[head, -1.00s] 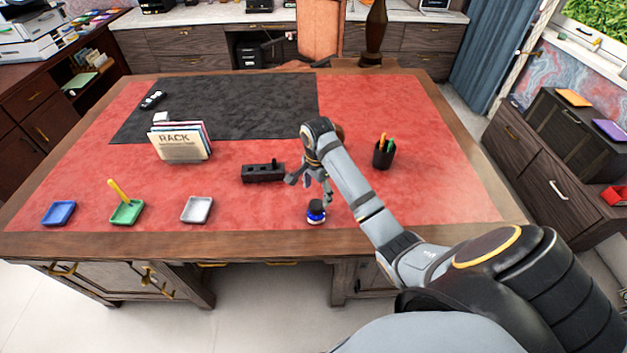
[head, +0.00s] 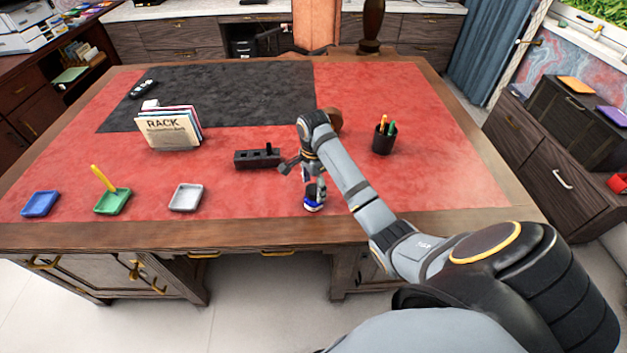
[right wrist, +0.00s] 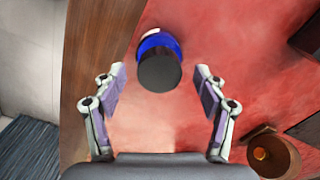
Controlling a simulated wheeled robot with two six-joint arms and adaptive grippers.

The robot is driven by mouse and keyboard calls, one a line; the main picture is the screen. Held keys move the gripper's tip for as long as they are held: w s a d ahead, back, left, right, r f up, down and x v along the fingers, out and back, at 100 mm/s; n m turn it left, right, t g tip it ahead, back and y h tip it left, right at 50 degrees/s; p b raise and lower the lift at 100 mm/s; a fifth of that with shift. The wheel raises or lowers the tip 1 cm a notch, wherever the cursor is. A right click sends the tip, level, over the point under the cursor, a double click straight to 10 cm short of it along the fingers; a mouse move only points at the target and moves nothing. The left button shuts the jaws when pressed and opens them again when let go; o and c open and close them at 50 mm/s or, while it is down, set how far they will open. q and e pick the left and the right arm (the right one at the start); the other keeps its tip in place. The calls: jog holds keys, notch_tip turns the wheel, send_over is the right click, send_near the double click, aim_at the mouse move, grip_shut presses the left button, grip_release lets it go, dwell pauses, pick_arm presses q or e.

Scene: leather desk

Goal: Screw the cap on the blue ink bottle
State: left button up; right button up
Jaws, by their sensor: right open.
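The blue ink bottle (head: 313,203) stands upright on the red desk top near the front edge. In the right wrist view the bottle (right wrist: 157,42) shows a blue body with a black cap (right wrist: 159,71) over its top. I cannot tell whether the cap is tight. My right gripper (head: 314,192) is just above the bottle in the head view. In the right wrist view its fingers (right wrist: 160,95) are spread wide, with the cap between and slightly beyond the tips, touching neither. My left gripper is not in view.
A black slotted block (head: 257,159) lies left of the gripper. A black pen cup (head: 384,140) stands to the right. White (head: 186,198), green (head: 113,202) and blue (head: 40,204) trays line the front left. A book rack (head: 170,129) stands behind them.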

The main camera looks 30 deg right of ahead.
jog(key=shift+f, duration=0.25)
jog(key=c, duration=1.2)
jog(key=shift+s, duration=0.1)
